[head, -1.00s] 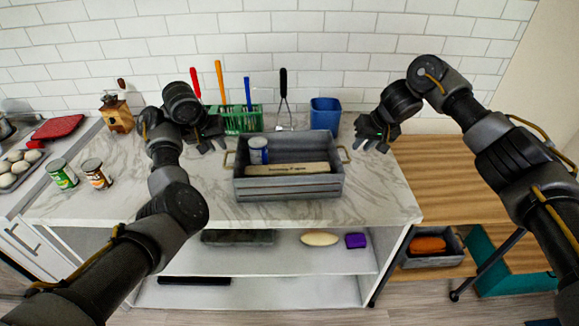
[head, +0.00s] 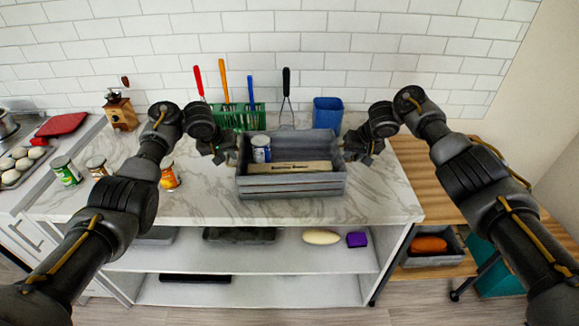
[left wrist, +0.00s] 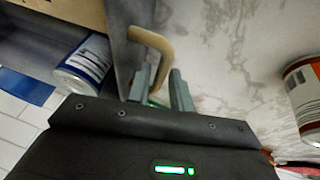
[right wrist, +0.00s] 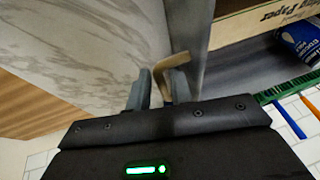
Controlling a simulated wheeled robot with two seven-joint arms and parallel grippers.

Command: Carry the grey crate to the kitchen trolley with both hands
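The grey crate (head: 292,188) stands on the marble counter, holding a blue-and-white can (head: 261,149) and a long baking paper box (head: 290,168). My left gripper (head: 222,156) is at its left end. In the left wrist view, the fingers (left wrist: 160,88) stand open either side of the tan handle (left wrist: 152,40). My right gripper (head: 364,154) is at the right end. In the right wrist view, its fingers (right wrist: 160,88) stand apart around the other tan handle (right wrist: 172,62). A wooden-topped unit on casters (head: 425,200), apparently the kitchen trolley, is at the right.
A green utensil holder (head: 238,118) and a blue container (head: 328,113) stand behind the crate. Several cans (head: 66,171) stand on the left of the counter (head: 380,205). The trolley's upper top looks clear; a small crate with something orange (head: 430,246) sits below.

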